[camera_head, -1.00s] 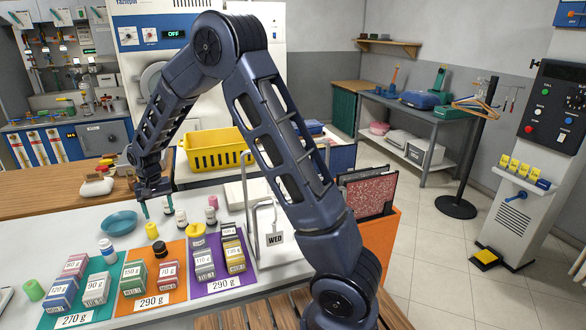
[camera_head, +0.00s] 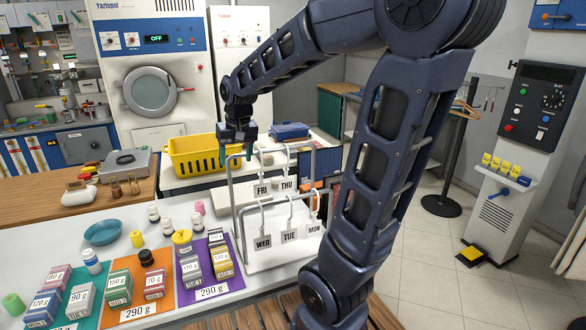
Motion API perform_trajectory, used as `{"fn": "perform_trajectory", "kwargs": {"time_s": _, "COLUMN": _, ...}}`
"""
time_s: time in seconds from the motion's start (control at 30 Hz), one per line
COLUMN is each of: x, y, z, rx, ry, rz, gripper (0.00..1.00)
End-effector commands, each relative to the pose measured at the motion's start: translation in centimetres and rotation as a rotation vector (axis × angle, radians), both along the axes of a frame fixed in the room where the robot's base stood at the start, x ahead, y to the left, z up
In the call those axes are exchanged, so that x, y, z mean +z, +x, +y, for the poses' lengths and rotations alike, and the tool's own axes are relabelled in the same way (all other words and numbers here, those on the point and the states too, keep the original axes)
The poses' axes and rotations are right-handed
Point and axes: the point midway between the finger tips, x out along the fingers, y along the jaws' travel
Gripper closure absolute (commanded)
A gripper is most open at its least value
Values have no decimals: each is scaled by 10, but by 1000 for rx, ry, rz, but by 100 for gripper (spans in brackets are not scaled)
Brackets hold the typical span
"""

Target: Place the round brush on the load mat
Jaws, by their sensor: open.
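Three coloured mats with weight labels lie on the white counter: teal (camera_head: 87,318), orange (camera_head: 168,299) and purple (camera_head: 228,279). Small labelled boxes stand on each. A black round piece (camera_head: 146,257) sits at the back of the orange mat. A yellow round piece (camera_head: 182,238) sits at the back left of the purple mat. I cannot tell for sure which small piece is the round brush. My gripper (camera_head: 236,152) is open and empty, with its fingers down, above the back of the counter in front of the yellow basket.
A blue bowl (camera_head: 102,233) and several small bottles (camera_head: 154,215) stand behind the mats.

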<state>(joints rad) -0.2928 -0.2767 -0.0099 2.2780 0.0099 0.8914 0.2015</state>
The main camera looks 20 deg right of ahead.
Motion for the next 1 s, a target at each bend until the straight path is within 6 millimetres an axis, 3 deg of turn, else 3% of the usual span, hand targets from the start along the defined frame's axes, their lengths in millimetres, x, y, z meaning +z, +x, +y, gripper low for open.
{"fn": "perform_trajectory", "kwargs": {"time_s": 0.1, "x": 10, "y": -28, "z": -30, "rx": -20, "ry": -2, "rz": -33, "gripper": 37}}
{"fn": "perform_trajectory", "kwargs": {"time_s": 0.3, "x": 18, "y": -77, "z": -70, "rx": -44, "ry": -14, "rz": -83, "gripper": 37}}
{"fn": "perform_trajectory", "kwargs": {"time_s": 0.6, "x": 13, "y": -142, "z": -109, "rx": -79, "ry": -43, "rz": -144, "gripper": 37}}
{"fn": "perform_trajectory", "kwargs": {"time_s": 0.8, "x": 9, "y": -160, "z": -117, "rx": -88, "ry": -54, "rz": -160, "gripper": 37}}
{"fn": "perform_trajectory", "kwargs": {"time_s": 1.0, "x": 8, "y": -162, "z": -118, "rx": -88, "ry": -56, "rz": -161, "gripper": 37}}
